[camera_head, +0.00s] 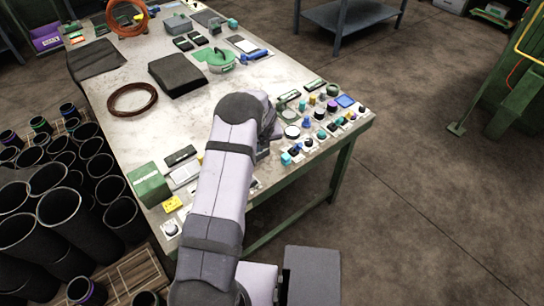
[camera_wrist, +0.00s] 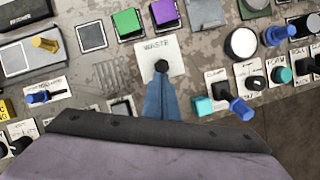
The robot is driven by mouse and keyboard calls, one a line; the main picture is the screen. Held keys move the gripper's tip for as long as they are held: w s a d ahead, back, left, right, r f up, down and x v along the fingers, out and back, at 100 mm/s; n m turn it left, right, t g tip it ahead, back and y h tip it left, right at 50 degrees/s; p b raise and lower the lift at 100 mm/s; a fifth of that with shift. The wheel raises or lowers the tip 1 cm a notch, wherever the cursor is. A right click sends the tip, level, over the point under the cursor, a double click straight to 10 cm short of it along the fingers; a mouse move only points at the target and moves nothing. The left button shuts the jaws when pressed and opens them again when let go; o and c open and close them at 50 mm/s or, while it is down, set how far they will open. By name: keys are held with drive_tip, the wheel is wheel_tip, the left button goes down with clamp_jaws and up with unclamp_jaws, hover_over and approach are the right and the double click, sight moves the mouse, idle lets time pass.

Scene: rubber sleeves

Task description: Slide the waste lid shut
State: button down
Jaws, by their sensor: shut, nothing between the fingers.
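In the wrist view, a white plate (camera_wrist: 176,58) marked "WASTE" lies on the worn panel, with a small black knob (camera_wrist: 162,66) on it. I take this for the waste lid; its slide track and how far open it stands cannot be told. My gripper (camera_wrist: 161,80) shows as a narrow blue taper, shut and empty, its tip overlapping the knob's lower edge. Whether it touches the knob cannot be told. In the head view, my arm hides the gripper and the waste plate.
Close around the plate are a green block (camera_wrist: 127,22), a purple block (camera_wrist: 164,12), a vent grille (camera_wrist: 112,74) and a teal block (camera_wrist: 202,106). A blue knob (camera_wrist: 241,108) and a white round button (camera_wrist: 242,43) stand to the right. Black tubes (camera_head: 66,212) crowd left of the workbench (camera_head: 110,125).

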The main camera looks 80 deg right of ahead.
drive_tip(key=shift+w+d+r, duration=0.2)
drive_tip(key=shift+d, duration=0.05)
drive_tip(key=shift+a, duration=0.1)
drive_tip(key=shift+s+a+f, duration=0.1)
drive_tip(key=shift+s+a, duration=0.15)
drive_tip(key=shift+a, duration=0.35)
drive_tip(key=a, duration=0.1)
drive_tip(key=s+a, duration=0.1)
drive_tip(key=a+b, duration=0.1)
drive_tip(key=shift+s+r, duration=0.25)
drive_tip(key=shift+s, duration=0.05)
drive_tip(key=b+v, duration=0.1)
drive_tip(key=v, duration=0.8)
drive_tip(key=shift+b, duration=0.3)
drive_tip(key=shift+r, duration=0.15)
